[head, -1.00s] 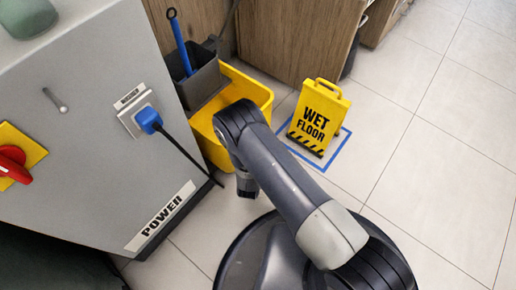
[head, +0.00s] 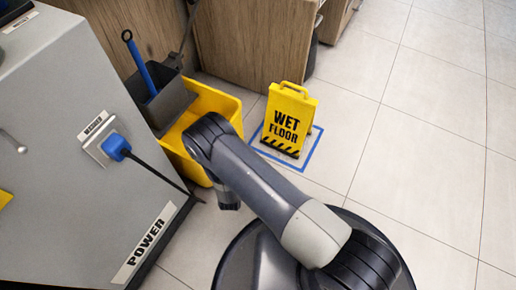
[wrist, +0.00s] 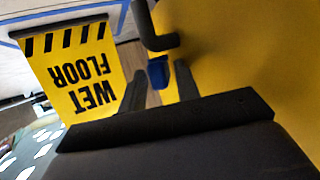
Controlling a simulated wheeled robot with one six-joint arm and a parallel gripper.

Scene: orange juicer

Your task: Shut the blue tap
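I cannot make out a blue tap for certain in either view. In the wrist view a small blue piece (wrist: 158,72) shows between my fingers, partly hidden; I cannot tell what it is. My gripper (wrist: 159,88) has its two dark fingers apart with nothing clearly held between them. In the head view my gripper (head: 229,197) hangs low beside the yellow mop bucket (head: 222,105), and its fingertips are too small to read.
A grey power cabinet (head: 60,190) with a blue plug (head: 118,147) and black cable stands at left. A blue-handled tool (head: 140,65) stands in the bucket's dark wringer (head: 170,105). A yellow wet floor sign (head: 290,118) stands inside a blue floor outline. Tiles at right are clear.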

